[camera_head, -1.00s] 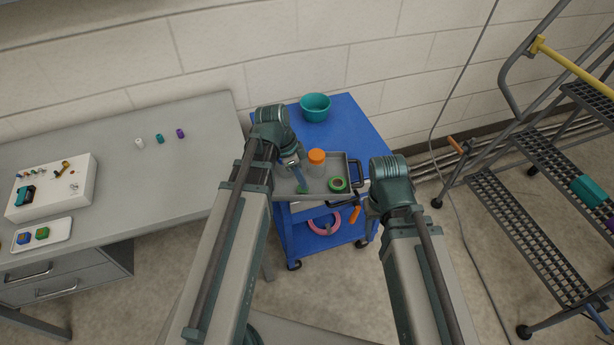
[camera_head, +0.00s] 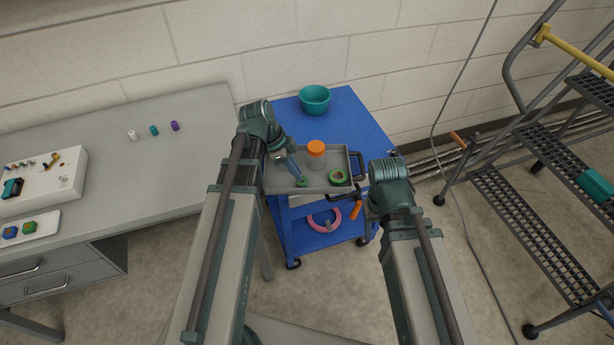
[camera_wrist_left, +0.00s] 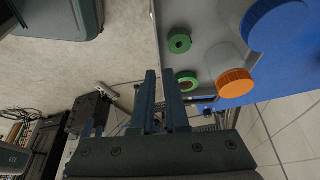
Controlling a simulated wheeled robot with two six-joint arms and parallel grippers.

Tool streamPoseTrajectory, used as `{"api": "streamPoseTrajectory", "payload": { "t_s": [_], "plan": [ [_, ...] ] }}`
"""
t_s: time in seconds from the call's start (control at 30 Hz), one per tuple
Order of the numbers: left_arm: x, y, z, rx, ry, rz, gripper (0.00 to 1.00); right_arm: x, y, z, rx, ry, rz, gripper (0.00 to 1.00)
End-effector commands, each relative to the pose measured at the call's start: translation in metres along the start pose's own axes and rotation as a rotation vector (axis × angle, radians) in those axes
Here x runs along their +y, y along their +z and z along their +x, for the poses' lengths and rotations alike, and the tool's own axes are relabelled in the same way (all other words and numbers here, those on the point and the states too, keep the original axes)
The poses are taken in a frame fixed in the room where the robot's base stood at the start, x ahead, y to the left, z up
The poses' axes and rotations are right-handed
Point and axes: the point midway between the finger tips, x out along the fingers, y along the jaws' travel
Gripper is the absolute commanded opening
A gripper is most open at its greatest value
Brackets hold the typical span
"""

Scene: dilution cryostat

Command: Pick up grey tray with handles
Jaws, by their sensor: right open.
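The grey tray with handles (camera_head: 318,184) lies on the near part of the blue cart's top. Its dark right handle (camera_head: 360,165) shows beside my right wrist; its left end is partly hidden by my left arm. In it are an orange-lidded clear jar (camera_head: 316,155), a green ring (camera_head: 338,176) and a smaller green piece (camera_head: 303,181). My left gripper (camera_head: 299,177) is over the tray's left part, fingers apart and empty; the left wrist view shows both fingers (camera_wrist_left: 162,95) near the tray's edge. My right gripper (camera_head: 362,206) is open by the tray's right front corner, largely hidden by its wrist.
The blue cart (camera_head: 352,118) carries a teal bowl (camera_head: 314,99) at the back and a pink ring (camera_head: 324,222) on its lower shelf. A grey desk (camera_head: 150,170) stands left, a stepladder (camera_head: 520,215) right. An orange handle (camera_head: 356,210) shows by my right wrist.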

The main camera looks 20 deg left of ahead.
Motion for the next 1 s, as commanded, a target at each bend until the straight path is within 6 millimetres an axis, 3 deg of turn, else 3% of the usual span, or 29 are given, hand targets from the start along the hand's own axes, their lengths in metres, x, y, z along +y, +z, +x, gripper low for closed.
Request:
{"api": "streamPoseTrajectory", "payload": {
  "t_s": [0.03,0.13,0.47,0.83,1.0],
  "plan": [
    [0.000,0.003,0.015,0.000,0.000,0.001,0.12,-0.001,-0.001,0.015,0.000,0.000,0.000,0.50],
    [0.000,0.002,0.027,0.000,0.000,0.001,0.12,-0.003,-0.002,0.025,0.000,0.000,0.000,0.50],
    [0.000,0.001,0.033,0.000,-0.001,0.000,0.12,-0.003,-0.002,0.030,0.000,0.000,-0.001,0.50],
    [0.001,0.006,0.074,0.000,-0.001,0.000,0.12,-0.007,-0.004,0.070,0.000,0.000,-0.001,0.50],
    [0.001,0.004,0.084,0.000,-0.001,0.001,0.12,-0.007,-0.005,0.078,0.000,0.000,-0.001,0.50]
  ]
}}
